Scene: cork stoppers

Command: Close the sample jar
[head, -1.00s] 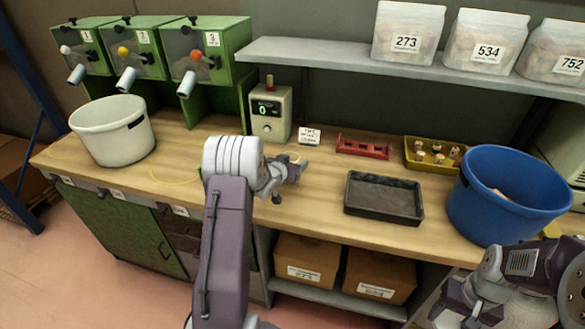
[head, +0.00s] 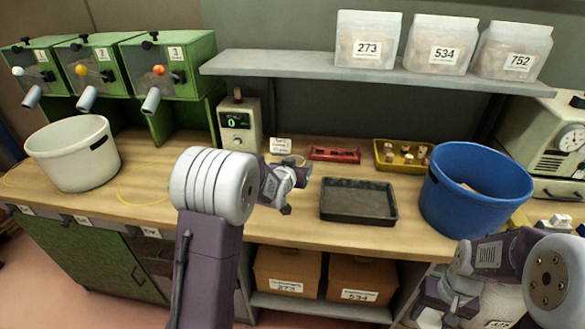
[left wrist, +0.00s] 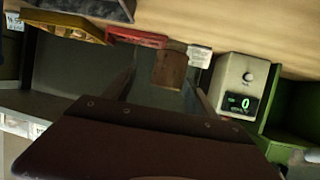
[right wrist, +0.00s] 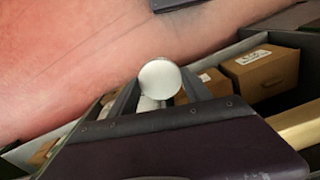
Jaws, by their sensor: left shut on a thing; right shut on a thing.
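My left gripper (head: 292,180) hangs over the bench, left of the black tray. In the left wrist view it is shut on a brown cork stopper (left wrist: 170,70), held between the fingertips. The cork is not discernible in the head view. My right gripper (head: 438,292) is low at the front right, in front of the bench. In the right wrist view it is shut on a pale round thing (right wrist: 160,80), which looks like the sample jar seen end-on. I cannot tell whether the jar's mouth or base faces the camera. The cork and jar are well apart.
A black tray (head: 358,217), a red rack (head: 335,154), a yellow tray (head: 378,160) of corks and a blue bin (head: 475,215) stand on the bench. A meter (head: 240,128) reads 0. A white bin (head: 72,165) stands left. Cartons (head: 287,284) sit below.

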